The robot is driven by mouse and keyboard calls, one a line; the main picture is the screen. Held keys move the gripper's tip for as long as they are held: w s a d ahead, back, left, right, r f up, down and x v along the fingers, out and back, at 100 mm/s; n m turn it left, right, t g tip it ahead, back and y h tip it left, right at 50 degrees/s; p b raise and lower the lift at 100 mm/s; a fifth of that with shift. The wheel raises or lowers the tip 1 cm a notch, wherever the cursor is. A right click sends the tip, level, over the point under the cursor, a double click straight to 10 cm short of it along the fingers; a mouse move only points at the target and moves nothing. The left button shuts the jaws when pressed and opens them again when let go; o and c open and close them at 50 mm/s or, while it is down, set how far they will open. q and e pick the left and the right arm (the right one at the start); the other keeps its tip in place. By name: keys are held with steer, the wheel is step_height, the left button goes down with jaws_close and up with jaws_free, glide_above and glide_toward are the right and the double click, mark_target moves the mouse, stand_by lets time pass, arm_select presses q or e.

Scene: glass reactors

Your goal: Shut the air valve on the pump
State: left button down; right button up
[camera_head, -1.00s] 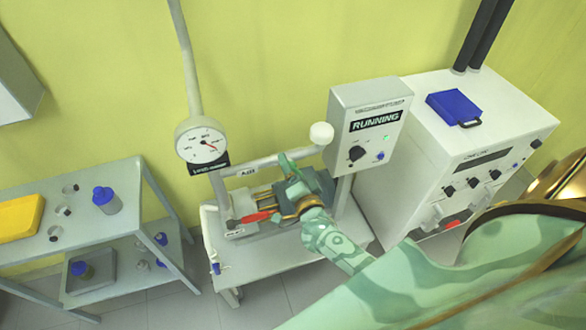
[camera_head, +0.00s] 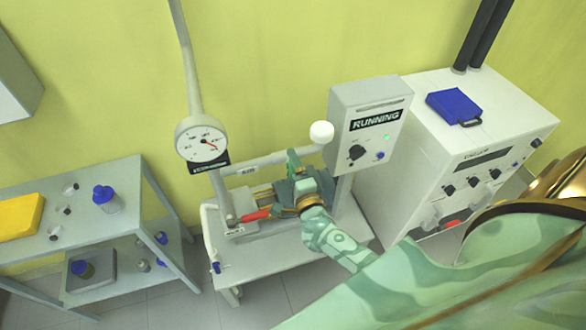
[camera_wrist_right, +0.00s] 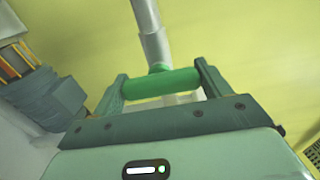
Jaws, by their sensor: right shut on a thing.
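The pump stands on a grey cart (camera_head: 275,262), with an upright pipe frame and a small label by its crossbar (camera_head: 262,164). My right gripper (camera_head: 293,160) is at the pump, just below the crossbar. In the right wrist view a bright green handle (camera_wrist_right: 162,84) lies crosswise between my two fingers, with a grey pipe (camera_wrist_right: 150,35) behind it. My right gripper is shut on this green handle. The handle cannot be made out clearly in the head view. A red handle (camera_head: 257,214) sits lower on the pump, left of my wrist. My left gripper is not in view.
A dial gauge (camera_head: 203,142) stands left of the pump, and a control box reading RUNNING (camera_head: 375,122) to its right. A white cabinet (camera_head: 480,140) with a blue case stands further right. A shelf table (camera_head: 80,210) with small vessels is at the left.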

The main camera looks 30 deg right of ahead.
stand_by(0.3)
steer(key=o, duration=1)
steer(key=v, duration=1.6)
steer(key=shift+s+a+b, duration=0.15)
steer(key=shift+b, duration=0.25)
